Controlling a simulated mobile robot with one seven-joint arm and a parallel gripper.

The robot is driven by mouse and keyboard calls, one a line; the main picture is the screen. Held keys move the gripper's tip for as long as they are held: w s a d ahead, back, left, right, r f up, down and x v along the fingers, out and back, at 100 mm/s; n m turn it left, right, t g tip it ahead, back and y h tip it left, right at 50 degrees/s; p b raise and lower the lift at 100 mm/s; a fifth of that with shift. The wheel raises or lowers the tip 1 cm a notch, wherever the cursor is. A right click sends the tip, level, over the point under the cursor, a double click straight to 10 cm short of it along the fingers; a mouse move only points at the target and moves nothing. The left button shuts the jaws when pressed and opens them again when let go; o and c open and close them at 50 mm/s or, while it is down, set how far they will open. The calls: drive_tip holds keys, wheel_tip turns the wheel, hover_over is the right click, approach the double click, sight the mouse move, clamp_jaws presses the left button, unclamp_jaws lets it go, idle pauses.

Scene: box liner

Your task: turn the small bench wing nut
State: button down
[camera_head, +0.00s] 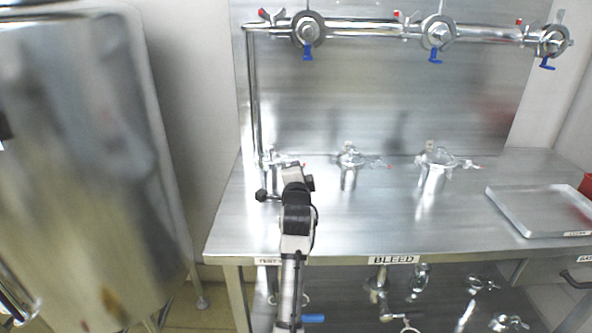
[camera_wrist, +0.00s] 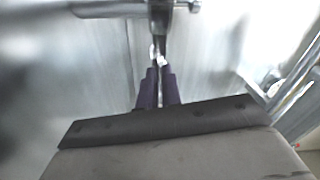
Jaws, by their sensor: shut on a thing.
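My gripper (camera_wrist: 158,78) has its two dark fingers close together at the middle of the wrist view. They are shut on the small wing nut (camera_wrist: 158,53), a narrow shiny piece mostly hidden between the fingertips. Just beyond is a metal clamp fitting (camera_wrist: 160,12), with a bolt end sticking out to its right. In the head view my arm reaches up to the left end of the bench. My wrist hides the fingertips, the wing nut and part of the leftmost bench fitting (camera_head: 271,160) there.
Two more clamped fittings, one in the middle (camera_head: 349,168) and a larger one (camera_head: 434,172), stand on the steel bench (camera_head: 330,225). A shallow tray (camera_head: 545,232) lies at the right. A pipe with blue-handled valves (camera_head: 370,27) runs above. A large steel vessel (camera_head: 85,150) fills the left.

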drive_tip(key=shift+m, duration=1.1)
drive_tip(key=c, duration=1.6)
unclamp_jaws()
drive_tip(key=s+b, duration=0.2)
drive_tip(key=s, duration=1.1)
drive_tip(key=shift+s+b, duration=0.4)
